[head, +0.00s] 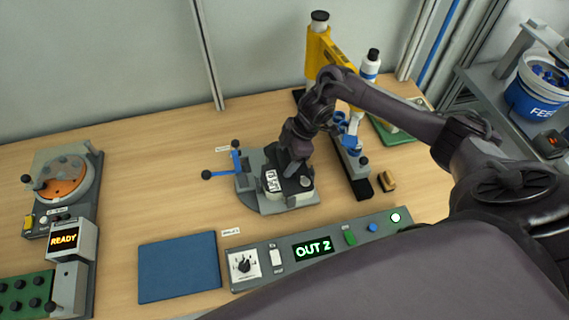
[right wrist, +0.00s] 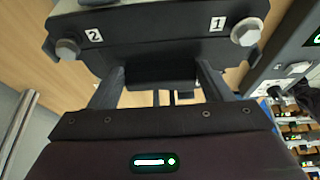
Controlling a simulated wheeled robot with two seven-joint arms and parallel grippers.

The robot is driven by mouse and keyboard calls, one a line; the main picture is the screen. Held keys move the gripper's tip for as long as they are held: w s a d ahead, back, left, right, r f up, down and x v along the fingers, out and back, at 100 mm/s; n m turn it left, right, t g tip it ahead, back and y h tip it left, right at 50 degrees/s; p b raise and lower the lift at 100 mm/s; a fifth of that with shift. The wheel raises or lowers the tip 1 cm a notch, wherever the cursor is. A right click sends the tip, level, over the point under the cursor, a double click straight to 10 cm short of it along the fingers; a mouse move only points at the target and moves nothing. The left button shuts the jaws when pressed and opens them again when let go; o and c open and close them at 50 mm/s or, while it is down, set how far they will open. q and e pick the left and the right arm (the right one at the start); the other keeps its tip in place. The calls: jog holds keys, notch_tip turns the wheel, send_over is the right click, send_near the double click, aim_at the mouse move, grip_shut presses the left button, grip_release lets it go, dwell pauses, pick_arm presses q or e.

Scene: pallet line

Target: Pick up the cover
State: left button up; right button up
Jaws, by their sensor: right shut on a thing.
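The cover (head: 296,184) is a dark block on the grey fixture (head: 250,198) in the middle of the table. In the right wrist view the cover (right wrist: 165,30) is a dark plate with two bolts and white labels "2" and "1". My right gripper (head: 291,168) reaches down onto it from above. In the right wrist view the right gripper's fingers (right wrist: 160,76) stand on both sides of a dark part of the cover and are shut on it. The cover's underside is hidden, so I cannot tell whether it touches the fixture. My left gripper is not in view.
A blue lever (head: 220,173) sticks out left of the fixture. The table's left middle is clear.

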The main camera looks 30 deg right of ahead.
jog(key=shift+r, duration=0.4)
notch_tip(320, 180, up, 19)
jog(key=shift+r, duration=0.1)
dwell(0.4)
